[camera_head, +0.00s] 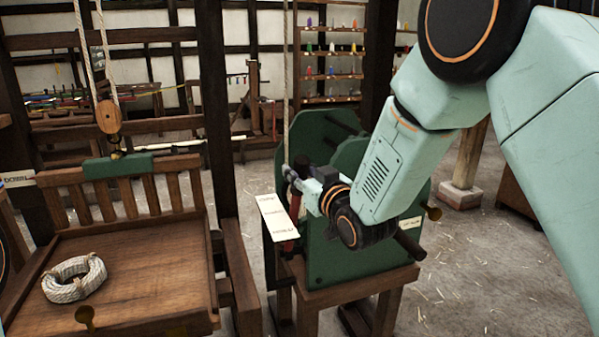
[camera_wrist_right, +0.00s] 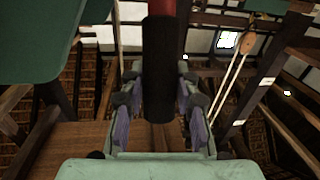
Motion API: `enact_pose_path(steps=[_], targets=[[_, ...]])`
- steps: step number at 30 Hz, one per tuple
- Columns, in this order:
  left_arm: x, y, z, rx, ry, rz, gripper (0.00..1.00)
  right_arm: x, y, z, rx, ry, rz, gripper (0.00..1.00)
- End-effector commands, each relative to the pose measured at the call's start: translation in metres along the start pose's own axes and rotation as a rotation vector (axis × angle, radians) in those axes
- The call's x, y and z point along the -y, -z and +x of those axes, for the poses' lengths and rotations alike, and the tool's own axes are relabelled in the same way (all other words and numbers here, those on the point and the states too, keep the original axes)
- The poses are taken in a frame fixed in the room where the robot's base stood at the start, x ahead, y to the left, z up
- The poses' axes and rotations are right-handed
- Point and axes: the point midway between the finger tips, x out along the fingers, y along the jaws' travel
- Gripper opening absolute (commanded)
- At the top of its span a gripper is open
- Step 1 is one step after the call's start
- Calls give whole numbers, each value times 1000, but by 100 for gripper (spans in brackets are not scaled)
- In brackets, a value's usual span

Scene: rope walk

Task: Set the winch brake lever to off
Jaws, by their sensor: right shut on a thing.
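The winch (camera_head: 345,255) has green side plates and stands on a wooden stand right of centre. Its brake lever (camera_head: 292,208) has a red shaft, seen beside a white label plate (camera_head: 275,217) whose words are too small to read. My right gripper (camera_head: 302,186) is shut on the lever's dark grip. In the right wrist view the dark grip (camera_wrist_right: 159,75) stands between the two fingers (camera_wrist_right: 160,108), with the red shaft above it. My arm and wrist hide part of the winch. My left gripper is not in view.
A wooden bench-like tray (camera_head: 150,270) with a coil of rope (camera_head: 74,279) stands at the left. A wooden pulley block (camera_head: 108,117) hangs on ropes above it. A wooden post rises between tray and winch. Straw-strewn floor (camera_head: 480,260) is open at the right.

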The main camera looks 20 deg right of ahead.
Motion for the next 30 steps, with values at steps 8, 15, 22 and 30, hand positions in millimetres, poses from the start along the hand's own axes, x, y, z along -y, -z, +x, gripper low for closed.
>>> enact_pose_path(steps=[8,15,22,30], targets=[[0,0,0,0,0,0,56,1,0,0,-1,3,-2,0],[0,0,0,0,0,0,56,1,1,0,-2,3,-1,0],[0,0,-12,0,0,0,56,-1,7,9,23,6,3,0],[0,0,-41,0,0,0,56,-5,16,37,112,11,17,0]])
